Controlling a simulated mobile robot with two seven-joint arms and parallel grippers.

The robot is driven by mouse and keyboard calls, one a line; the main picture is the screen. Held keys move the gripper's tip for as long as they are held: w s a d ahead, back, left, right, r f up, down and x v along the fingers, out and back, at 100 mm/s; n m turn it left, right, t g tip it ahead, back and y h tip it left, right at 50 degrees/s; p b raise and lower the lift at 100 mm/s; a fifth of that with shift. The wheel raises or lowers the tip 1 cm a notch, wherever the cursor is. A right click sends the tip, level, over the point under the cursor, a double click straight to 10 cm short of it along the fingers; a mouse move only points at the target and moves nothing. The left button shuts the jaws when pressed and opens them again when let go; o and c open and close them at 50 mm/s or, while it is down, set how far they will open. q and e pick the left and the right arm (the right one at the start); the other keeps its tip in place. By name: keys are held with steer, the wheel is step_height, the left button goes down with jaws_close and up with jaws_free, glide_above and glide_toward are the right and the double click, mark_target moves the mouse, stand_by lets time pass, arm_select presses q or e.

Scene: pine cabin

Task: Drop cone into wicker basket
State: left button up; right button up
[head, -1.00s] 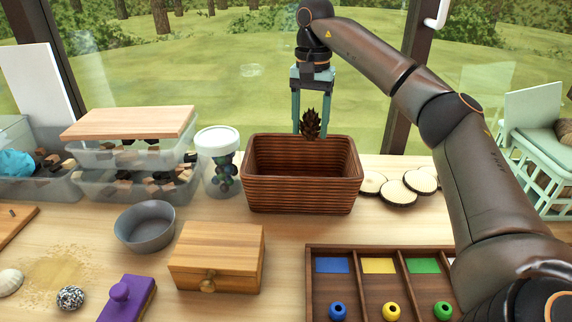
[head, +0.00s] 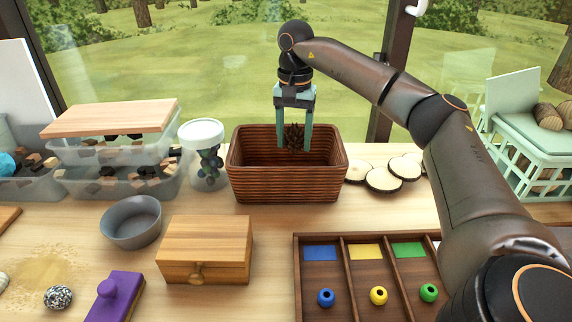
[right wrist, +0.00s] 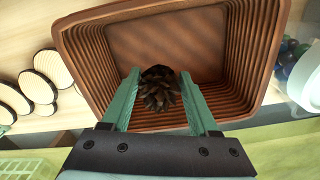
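The dark brown pine cone (head: 294,138) is between the two green fingers of my right gripper (head: 294,146), which is shut on it. In the head view the cone overlaps the back inner wall of the wicker basket (head: 288,185). In the right wrist view the cone (right wrist: 159,90) sits between the fingertips (right wrist: 160,76), in front of the basket's ribbed wall and open inside (right wrist: 165,35). The basket is brown, upright, and its visible floor is empty. My left gripper is not in view.
A lidded jar (head: 204,155) stands close left of the basket, and wood slices (head: 384,179) lie to its right. A wooden box (head: 206,250), a grey bowl (head: 131,222) and a sectioned tray (head: 345,290) are in front. Clear bins (head: 115,175) stand at left.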

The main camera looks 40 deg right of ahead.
steer(key=o, duration=0.5)
steer(key=shift+r, duration=0.1)
step_height(320, 180, up, 12)
steer(key=shift+r, duration=0.2)
stand_by(0.3)
steer(key=shift+f, duration=0.1)
stand_by(0.4)
